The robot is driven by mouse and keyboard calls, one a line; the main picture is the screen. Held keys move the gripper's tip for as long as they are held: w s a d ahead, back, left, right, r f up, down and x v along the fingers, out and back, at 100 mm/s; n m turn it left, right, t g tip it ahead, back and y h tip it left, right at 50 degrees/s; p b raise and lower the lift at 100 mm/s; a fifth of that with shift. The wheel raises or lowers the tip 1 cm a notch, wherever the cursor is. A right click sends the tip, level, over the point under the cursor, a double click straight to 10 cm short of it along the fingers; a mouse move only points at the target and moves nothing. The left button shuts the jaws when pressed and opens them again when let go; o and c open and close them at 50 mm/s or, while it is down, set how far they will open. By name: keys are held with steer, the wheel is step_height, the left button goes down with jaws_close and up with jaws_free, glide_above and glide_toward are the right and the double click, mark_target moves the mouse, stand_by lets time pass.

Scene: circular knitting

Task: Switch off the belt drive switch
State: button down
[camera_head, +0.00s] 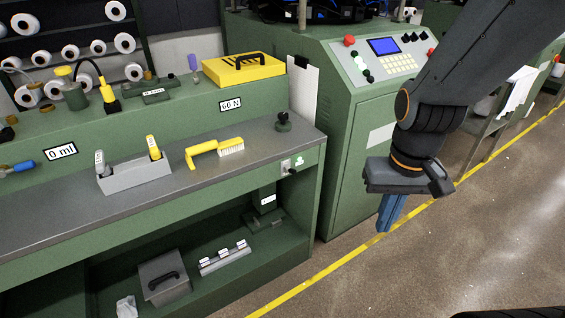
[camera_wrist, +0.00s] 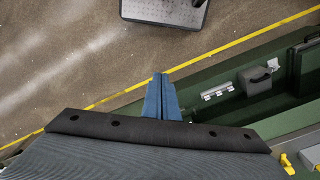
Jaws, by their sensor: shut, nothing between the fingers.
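A small switch (camera_head: 290,168) with a black lever on a pale plate is on the front edge of the green workbench (camera_head: 312,190), near its right end. A small green label is beside it. I cannot read any wording that names it as the belt drive switch. My gripper (camera_head: 384,226) is shut and empty, its blue fingers pointing down over the floor, right of the bench and apart from the switch. In the wrist view my gripper (camera_wrist: 158,78) is also shut. I cannot make out the switch there.
A green control cabinet (camera_head: 345,150) with a red button and blue screen stands right of the bench. The bench top holds a yellow brush (camera_head: 230,147) and a grey holder (camera_head: 135,175). A grey box (camera_head: 163,277) is on the lower shelf.

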steer(key=w+a+f+n+t+y+p, duration=0.1)
steer(key=w+a+n+t, duration=0.2)
steer(key=w, duration=0.6)
steer(key=w+a+f+n+t+p, duration=0.1)
steer(key=w+a+f+n+t, duration=0.15)
steer(key=w, duration=0.55)
steer(key=w+a+r+n+t+y, duration=0.1)
steer(key=w+a+n+t+y, duration=0.2)
steer(key=w+a, duration=0.4)
steer(key=a+n+y+p, duration=0.1)
steer(key=a, duration=0.3)
steer(key=shift+w+r+t, duration=0.15)
steer(key=shift+r+t, duration=0.1)
steer(key=shift+t, duration=0.1)
steer(key=shift+a, duration=0.1)
steer(key=p, duration=0.2)
glide_above(290, 170)
steer(key=s, duration=0.2)
steer(key=f, duration=0.5)
steer(key=shift+w+a+f, duration=0.15)
steer(key=shift+a+f, duration=0.25)
steer(key=shift+d+f+p, duration=0.1)
steer(key=shift+d+f, duration=0.2)
steer(key=shift+f, duration=0.35)
steer(key=shift+d+f+p, duration=0.1)
steer(key=shift+d+f, duration=0.15)
steer(key=shift+f, duration=0.35)
steer(key=shift+d+f+p, duration=0.1)
steer(key=shift+d+f, duration=0.2)
steer(key=shift+f, duration=0.35)
